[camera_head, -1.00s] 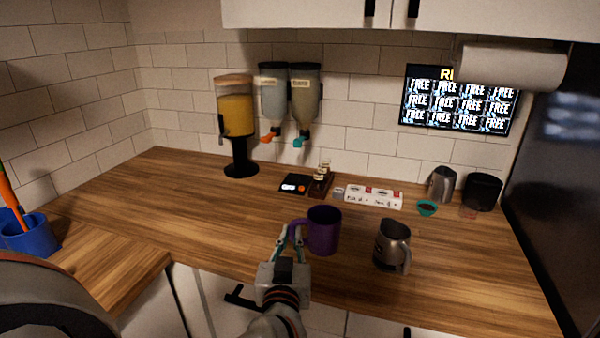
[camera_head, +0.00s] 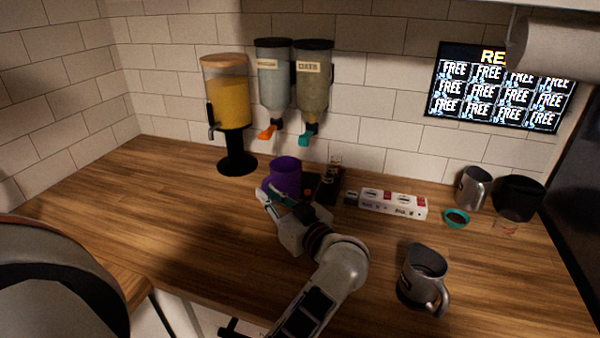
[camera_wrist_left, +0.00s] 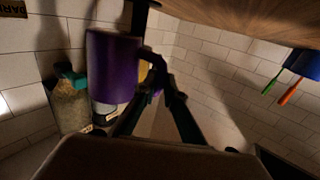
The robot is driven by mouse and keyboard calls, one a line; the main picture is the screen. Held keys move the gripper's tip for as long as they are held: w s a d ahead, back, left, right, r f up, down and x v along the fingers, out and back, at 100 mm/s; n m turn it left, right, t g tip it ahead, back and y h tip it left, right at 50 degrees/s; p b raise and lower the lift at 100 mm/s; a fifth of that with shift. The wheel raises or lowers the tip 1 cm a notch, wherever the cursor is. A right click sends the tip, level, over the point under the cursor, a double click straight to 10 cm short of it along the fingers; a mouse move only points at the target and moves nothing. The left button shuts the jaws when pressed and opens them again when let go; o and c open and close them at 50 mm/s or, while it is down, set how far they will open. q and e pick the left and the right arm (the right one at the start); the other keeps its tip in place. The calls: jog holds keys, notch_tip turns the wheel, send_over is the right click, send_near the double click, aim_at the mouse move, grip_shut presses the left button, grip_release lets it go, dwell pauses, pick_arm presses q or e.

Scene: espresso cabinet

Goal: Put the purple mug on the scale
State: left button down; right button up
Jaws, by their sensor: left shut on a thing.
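The purple mug (camera_head: 285,178) is upright at the back of the counter, in front of the cereal dispensers. My left gripper (camera_head: 272,197) is shut on its handle; the mug also fills the left of the left wrist view (camera_wrist_left: 112,68). The small black scale (camera_head: 312,183) is mostly hidden behind the mug and gripper; its right part and an orange button show. The mug overlaps the scale's left part in the head view. I cannot tell whether it touches the scale or hangs above it. My right gripper is not in view.
A juice dispenser (camera_head: 228,105) stands left of the mug, and cereal dispensers (camera_head: 293,85) hang behind it. A dark wooden stand (camera_head: 330,182) adjoins the scale. A white box (camera_head: 393,203) is further right. A grey pitcher (camera_head: 423,272) stands at the front right. The left counter is clear.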

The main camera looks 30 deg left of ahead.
aim_at(293, 169)
pick_arm(q)
jog(key=shift+w+a+f+b, duration=0.2)
jog(key=shift+w+a+f, duration=0.45)
jog(key=shift+w, duration=2.2)
jog(key=shift+w+a+f+b, duration=0.15)
jog(key=shift+w+a+f, duration=0.45)
jog(key=shift+w, duration=2.3)
jog(key=shift+w+a+f+b, duration=0.2)
jog(key=shift+w+a+f, duration=0.45)
jog(key=shift+w, duration=2.2)
jog(key=shift+a+r, duration=0.15)
jog(key=shift+r, duration=0.1)
jog(key=shift+s+f, duration=0.1)
jog(key=shift+f, duration=0.25)
